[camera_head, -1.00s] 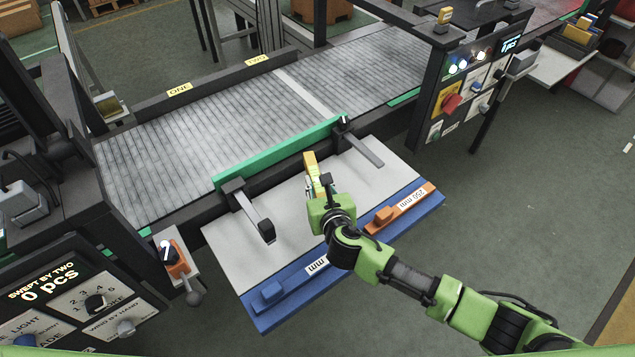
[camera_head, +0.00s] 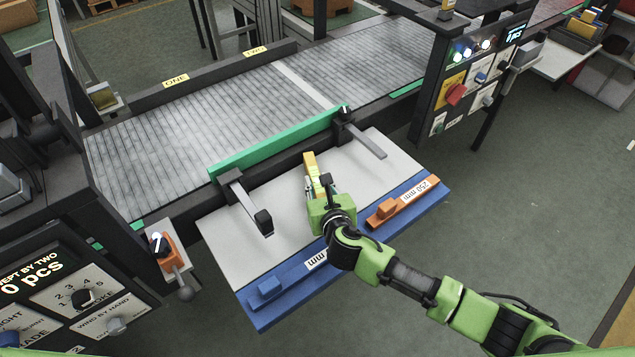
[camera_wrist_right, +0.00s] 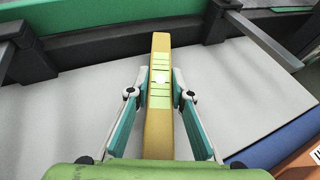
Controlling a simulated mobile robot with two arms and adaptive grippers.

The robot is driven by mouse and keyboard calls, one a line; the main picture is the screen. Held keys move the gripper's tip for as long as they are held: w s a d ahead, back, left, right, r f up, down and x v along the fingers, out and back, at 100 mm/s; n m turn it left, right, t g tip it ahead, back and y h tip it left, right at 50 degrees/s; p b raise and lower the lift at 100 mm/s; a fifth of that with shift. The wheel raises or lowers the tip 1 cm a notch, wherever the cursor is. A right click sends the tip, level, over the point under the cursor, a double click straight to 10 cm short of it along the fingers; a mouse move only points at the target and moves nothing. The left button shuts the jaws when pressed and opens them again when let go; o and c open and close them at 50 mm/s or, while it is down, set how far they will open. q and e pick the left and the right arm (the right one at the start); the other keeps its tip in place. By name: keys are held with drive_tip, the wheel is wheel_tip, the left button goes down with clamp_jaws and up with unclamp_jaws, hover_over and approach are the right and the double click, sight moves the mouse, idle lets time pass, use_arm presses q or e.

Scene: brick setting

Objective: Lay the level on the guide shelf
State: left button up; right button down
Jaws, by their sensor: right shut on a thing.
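The level (camera_wrist_right: 158,122) is a yellow bar with a pale yellow-green vial section, seen lengthwise in the right wrist view. In the head view the level (camera_head: 310,163) points away from me toward the conveyor. My right gripper (camera_wrist_right: 160,92) is shut on it, one finger on each side. In the head view my right gripper (camera_head: 322,190) is over the light grey shelf (camera_head: 232,239). I cannot tell whether the level touches the shelf. A green guide bar (camera_head: 280,142) runs along the shelf's far side. My left gripper is not in view.
Two dark arms, left (camera_head: 252,208) and right (camera_head: 364,139), reach over the shelf. An orange 250 mm block (camera_head: 388,211) and a blue block (camera_head: 264,288) lie on the blue front strip. The conveyor (camera_head: 200,118) is behind. Control panels stand on both sides.

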drive_tip(key=shift+f, duration=0.4)
drive_tip(key=c, duration=1.7)
unclamp_jaws()
drive_tip(key=shift+s, duration=0.15)
